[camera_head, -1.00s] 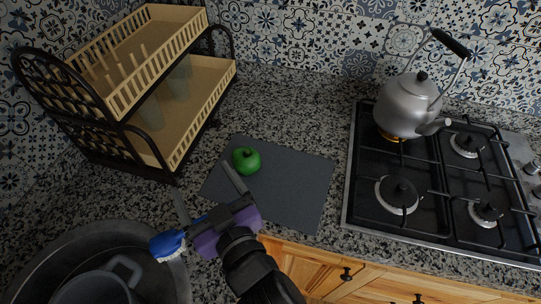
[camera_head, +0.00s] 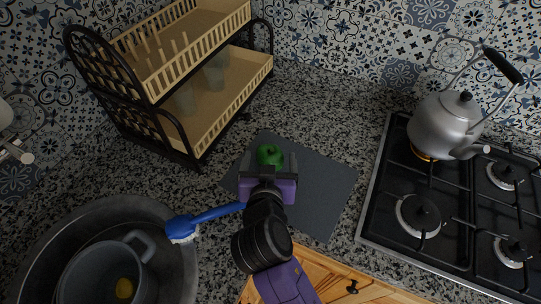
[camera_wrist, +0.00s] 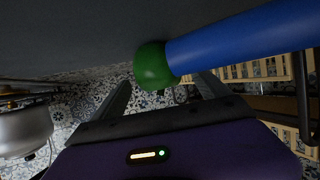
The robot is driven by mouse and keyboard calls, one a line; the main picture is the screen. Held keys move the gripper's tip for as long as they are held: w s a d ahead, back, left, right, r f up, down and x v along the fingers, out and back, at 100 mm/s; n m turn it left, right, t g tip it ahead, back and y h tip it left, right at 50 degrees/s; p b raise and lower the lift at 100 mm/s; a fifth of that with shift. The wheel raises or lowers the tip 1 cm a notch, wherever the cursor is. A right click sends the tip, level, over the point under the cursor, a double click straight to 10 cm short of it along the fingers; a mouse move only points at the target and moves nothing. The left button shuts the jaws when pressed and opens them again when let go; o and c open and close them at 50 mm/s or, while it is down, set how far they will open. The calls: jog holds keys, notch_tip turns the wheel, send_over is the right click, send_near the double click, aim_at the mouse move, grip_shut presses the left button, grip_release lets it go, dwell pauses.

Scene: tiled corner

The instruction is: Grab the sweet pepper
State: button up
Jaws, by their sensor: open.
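The green sweet pepper (camera_head: 270,154) sits on the dark grey mat (camera_head: 325,190), toward its far left part. My gripper (camera_head: 269,162) is open and empty, with one finger on either side of the pepper in the head view. In the wrist view the pepper (camera_wrist: 152,68) shows beyond the gap between my fingers (camera_wrist: 162,90). I cannot tell whether a finger touches it. A blue brush handle (camera_wrist: 240,42) overlaps the pepper's right edge in the wrist view.
The blue brush (camera_head: 182,229) lies by the sink (camera_head: 50,225), its handle reaching toward my gripper. A dish rack (camera_head: 160,125) stands behind left. The stove (camera_head: 385,215) with a kettle (camera_head: 440,122) is at right. The mat's right part is clear.

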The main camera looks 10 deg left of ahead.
jog(key=shift+x, duration=1.35)
jog(key=c, duration=1.5)
